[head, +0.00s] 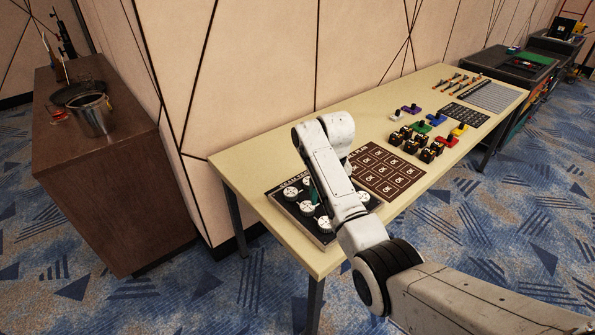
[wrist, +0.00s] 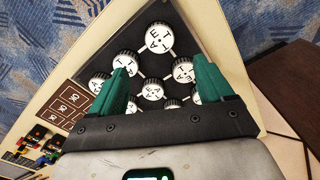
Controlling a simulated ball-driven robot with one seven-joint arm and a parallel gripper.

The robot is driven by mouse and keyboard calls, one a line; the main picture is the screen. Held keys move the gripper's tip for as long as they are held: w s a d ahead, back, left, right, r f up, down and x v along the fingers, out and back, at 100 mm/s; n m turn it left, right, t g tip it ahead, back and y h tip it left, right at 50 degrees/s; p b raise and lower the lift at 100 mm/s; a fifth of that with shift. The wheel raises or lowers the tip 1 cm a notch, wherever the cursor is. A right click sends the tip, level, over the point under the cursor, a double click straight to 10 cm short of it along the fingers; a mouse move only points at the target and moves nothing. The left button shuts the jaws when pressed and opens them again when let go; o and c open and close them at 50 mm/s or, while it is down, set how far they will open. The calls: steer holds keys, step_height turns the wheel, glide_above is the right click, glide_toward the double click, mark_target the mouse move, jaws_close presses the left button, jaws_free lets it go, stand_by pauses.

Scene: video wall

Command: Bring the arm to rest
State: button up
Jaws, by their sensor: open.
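My arm reaches over the near left end of the long table (head: 242,165) in the head view. My gripper points down there, mostly hidden behind my arm. In the wrist view my gripper (wrist: 162,85) shows two green fingers spread wide apart, with nothing held between them. Below the fingers is a dark board (wrist: 200,30) with several round white-topped knobs (wrist: 160,38) marked with letters. I cannot tell the exact height of the fingertips above the knobs.
A brown panel of OK squares (head: 385,172) lies beside the knob board. Black and gold blocks (head: 411,145), coloured pieces (head: 436,119) and a grey grid (head: 490,96) lie farther along. A wall stands behind the table. A brown cabinet (head: 110,190) with a pot (head: 94,115) stands left.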

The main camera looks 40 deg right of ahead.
steer(key=shift+n, duration=0.6)
steer(key=s+a+f, duration=0.6)
steer(key=a+f, duration=0.1)
steer(key=shift+s+f, duration=0.2)
steer(key=shift+s, duration=0.05)
steer(key=s+a+f+n, duration=0.15)
steer(key=s+a, duration=0.25)
steer(key=s, duration=0.5)
steer(key=s+a+f+n, duration=0.1)
steer(key=s+a+f, duration=0.3)
steer(key=s, duration=0.6)
steer(key=s+a+r+t, duration=0.1)
steer(key=s+r, duration=0.3)
steer(key=s, duration=0.5)
steer(key=shift+s+a+n, duration=0.3)
steer(key=shift+a+n, duration=0.15)
steer(key=shift+a, duration=0.35)
